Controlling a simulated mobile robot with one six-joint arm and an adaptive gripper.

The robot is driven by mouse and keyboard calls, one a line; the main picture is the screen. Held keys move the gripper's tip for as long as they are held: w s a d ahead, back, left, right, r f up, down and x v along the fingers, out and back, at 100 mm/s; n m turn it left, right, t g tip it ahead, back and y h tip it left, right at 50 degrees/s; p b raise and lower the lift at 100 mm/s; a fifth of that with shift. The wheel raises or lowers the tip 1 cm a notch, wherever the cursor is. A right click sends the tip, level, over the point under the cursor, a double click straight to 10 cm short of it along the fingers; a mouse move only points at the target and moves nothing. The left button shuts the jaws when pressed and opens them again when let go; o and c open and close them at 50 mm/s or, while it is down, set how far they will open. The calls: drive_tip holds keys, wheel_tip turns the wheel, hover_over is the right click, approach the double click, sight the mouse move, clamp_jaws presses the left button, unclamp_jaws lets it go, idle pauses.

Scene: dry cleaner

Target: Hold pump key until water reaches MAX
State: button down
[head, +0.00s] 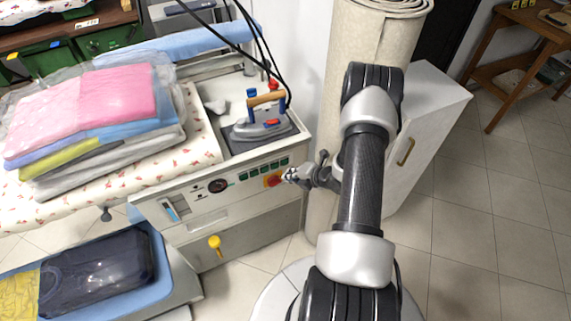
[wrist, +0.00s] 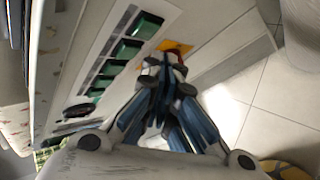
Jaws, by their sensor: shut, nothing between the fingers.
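The ironing station's front panel (head: 205,200) carries a row of green keys (head: 262,168), seen larger in the wrist view (wrist: 127,48). Their labels are too small to read, so I cannot tell which is the pump key. A narrow window with blue in it (head: 170,210), perhaps the water gauge, is at the panel's left; its level and MAX mark are unreadable. My gripper (head: 291,174) is shut and empty at the panel's right end. In the wrist view its fingertips (wrist: 165,62) overlap a red knob on a yellow plate (wrist: 178,47); contact cannot be told.
A round dial (head: 218,185) sits left of the keys. An iron (head: 262,121) with hanging black cables rests on top. Bagged folded laundry (head: 90,115) covers the board at left. A carpet roll (head: 365,45) and white cabinet (head: 425,115) stand right.

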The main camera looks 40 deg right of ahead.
drive_tip(key=shift+w+d, duration=0.15)
drive_tip(key=shift+w, duration=0.45)
idle(1.1)
drive_tip(key=shift+w+d+b, duration=0.1)
drive_tip(key=shift+w+b, duration=0.25)
drive_tip(key=shift+w, duration=0.05)
drive_tip(key=shift+w+d, duration=0.1)
drive_tip(key=shift+w, duration=0.25)
idle(0.5)
idle(0.5)
drive_tip(key=shift+s+a+b, duration=0.2)
drive_tip(key=shift+s+b, duration=0.15)
drive_tip(key=shift+s, duration=0.45)
drive_tip(key=s, duration=0.2)
drive_tip(key=s+a, duration=0.1)
drive_tip(key=s, duration=0.1)
drive_tip(key=shift+s+a, duration=0.1)
drive_tip(key=shift+s, duration=0.3)
